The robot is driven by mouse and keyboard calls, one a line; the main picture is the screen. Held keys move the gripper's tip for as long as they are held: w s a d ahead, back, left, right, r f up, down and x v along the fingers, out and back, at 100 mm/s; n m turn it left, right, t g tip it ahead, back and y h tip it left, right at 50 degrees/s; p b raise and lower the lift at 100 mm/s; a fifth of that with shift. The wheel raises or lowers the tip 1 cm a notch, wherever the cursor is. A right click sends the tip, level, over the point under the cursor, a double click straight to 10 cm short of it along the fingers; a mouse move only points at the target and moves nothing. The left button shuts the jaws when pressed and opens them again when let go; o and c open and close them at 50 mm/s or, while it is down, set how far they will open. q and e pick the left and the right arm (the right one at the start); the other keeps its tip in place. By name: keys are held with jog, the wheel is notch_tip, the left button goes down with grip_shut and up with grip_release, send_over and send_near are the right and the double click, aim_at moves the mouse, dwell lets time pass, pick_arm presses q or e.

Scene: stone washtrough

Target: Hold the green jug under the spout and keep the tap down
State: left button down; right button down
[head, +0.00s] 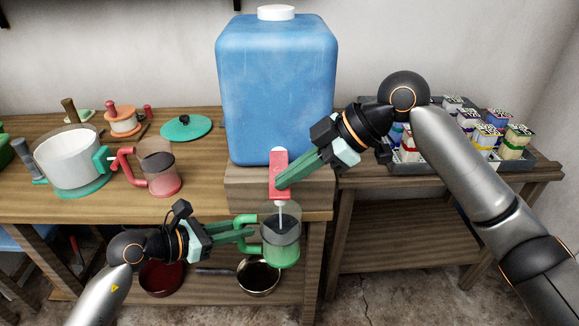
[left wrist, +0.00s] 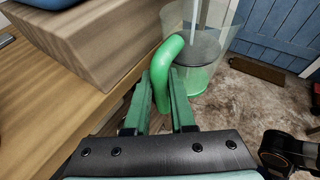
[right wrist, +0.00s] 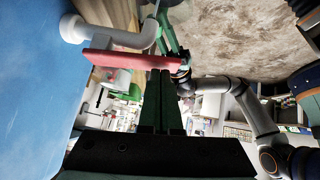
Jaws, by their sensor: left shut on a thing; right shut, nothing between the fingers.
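The green jug (head: 281,253) has clear upper walls and a green base and handle, and hangs upright in front of the table edge. A pale stream falls into it from the spout, and dark content shows inside. My left gripper (head: 248,233) is shut on its handle (left wrist: 162,75). The jug also shows in the left wrist view (left wrist: 203,78). The red tap lever (head: 279,172) is at the base of the blue water container (head: 275,90). My right gripper (head: 284,182) is shut and empty, its fingertips against the lever. The white spout (right wrist: 140,38) shows in the right wrist view.
The container stands on a wooden block (head: 240,187) at the table edge. A red-handled jug (head: 158,172) and a white pot (head: 68,160) stand to the left. A grey tray (head: 400,163) of small jars lies right. A pan (head: 258,277) sits on the shelf below.

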jog(key=shift+f+n+t, duration=0.3)
jog(key=shift+f+t, duration=0.3)
jog(key=shift+r, duration=0.15)
dwell(5.6)
jog(key=shift+r, duration=0.7)
jog(key=shift+r, duration=0.3)
jog(key=d+r, duration=0.7)
jog(key=r, duration=0.3)
jog(key=shift+s+r, duration=0.25)
jog(key=shift+s, duration=0.2)
